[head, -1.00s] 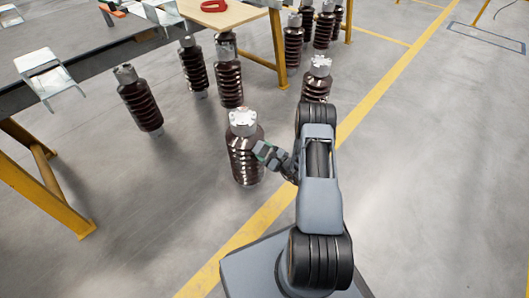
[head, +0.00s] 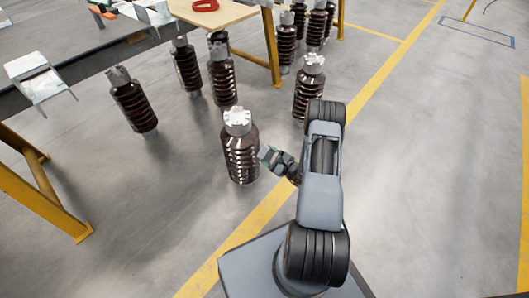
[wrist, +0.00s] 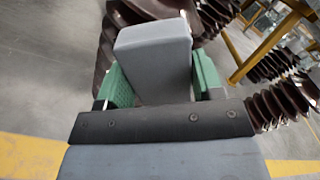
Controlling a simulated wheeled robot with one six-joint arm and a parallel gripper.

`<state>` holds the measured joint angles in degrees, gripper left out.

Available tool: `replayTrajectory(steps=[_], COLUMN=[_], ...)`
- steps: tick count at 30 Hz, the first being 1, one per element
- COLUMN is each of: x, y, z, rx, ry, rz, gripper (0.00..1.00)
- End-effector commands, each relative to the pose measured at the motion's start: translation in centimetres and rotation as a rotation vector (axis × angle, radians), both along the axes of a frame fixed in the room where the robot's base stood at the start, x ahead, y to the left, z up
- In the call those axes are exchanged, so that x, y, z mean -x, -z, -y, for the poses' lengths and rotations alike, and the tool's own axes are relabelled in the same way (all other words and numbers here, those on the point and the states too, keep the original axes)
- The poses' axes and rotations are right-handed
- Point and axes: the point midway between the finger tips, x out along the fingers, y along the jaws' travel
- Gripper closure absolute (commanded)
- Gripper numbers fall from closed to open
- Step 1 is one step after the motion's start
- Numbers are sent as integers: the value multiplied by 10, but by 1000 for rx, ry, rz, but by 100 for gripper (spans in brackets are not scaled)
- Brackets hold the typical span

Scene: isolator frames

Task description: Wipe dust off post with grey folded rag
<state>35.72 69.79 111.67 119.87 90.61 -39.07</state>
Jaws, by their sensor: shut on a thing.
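The nearest brown ribbed post (head: 240,155), with a pale metal cap, stands upright on the floor left of my arm. My gripper (head: 268,154) is beside its right side at about mid-height, with a narrow gap showing in the head view. In the wrist view, my gripper's green-padded fingers (wrist: 160,80) are shut on the grey folded rag (wrist: 153,48), a plain block shape sticking out ahead. Dark brown ribs (wrist: 113,28) show behind the rag; I cannot tell from this view whether it touches them. Dust is not distinguishable on the post.
Several similar posts stand behind, one close by (head: 308,92) beyond my arm and another (head: 131,101) to the left. The floor (head: 430,150) at right is clear.

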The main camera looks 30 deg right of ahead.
Motion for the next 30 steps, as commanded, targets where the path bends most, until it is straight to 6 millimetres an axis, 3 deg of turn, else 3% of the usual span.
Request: replayTrajectory(steps=[17,30], x=[7,32], y=[0,0], z=[3,14], rx=[0,0], ry=[0,1], rz=[0,-1], gripper=[58,58])
